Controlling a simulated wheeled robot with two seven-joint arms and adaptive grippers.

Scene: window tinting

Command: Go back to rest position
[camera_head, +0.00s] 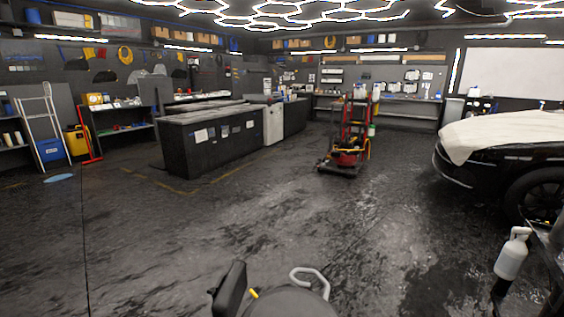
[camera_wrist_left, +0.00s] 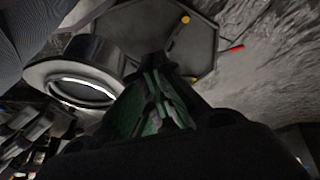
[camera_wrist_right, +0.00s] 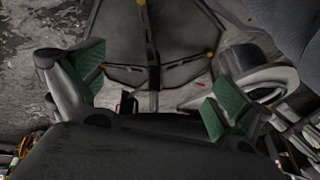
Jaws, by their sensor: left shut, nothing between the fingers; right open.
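My left gripper (camera_wrist_left: 155,100) shows in the left wrist view with its green-padded fingers together and nothing visible between them. My right gripper (camera_wrist_right: 160,85) shows in the right wrist view with its two green-padded fingers spread wide apart and empty. Both grippers hang over dark parts of my own base, with grey floor beside it. Neither gripper shows in the head view.
A black car (camera_head: 490,165) with a white cloth (camera_head: 490,135) stands at the right. A white bottle (camera_head: 512,255) is at the lower right. A red cart (camera_head: 350,140) and a dark workbench (camera_head: 215,145) stand farther back. The middle floor (camera_head: 240,220) is clear.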

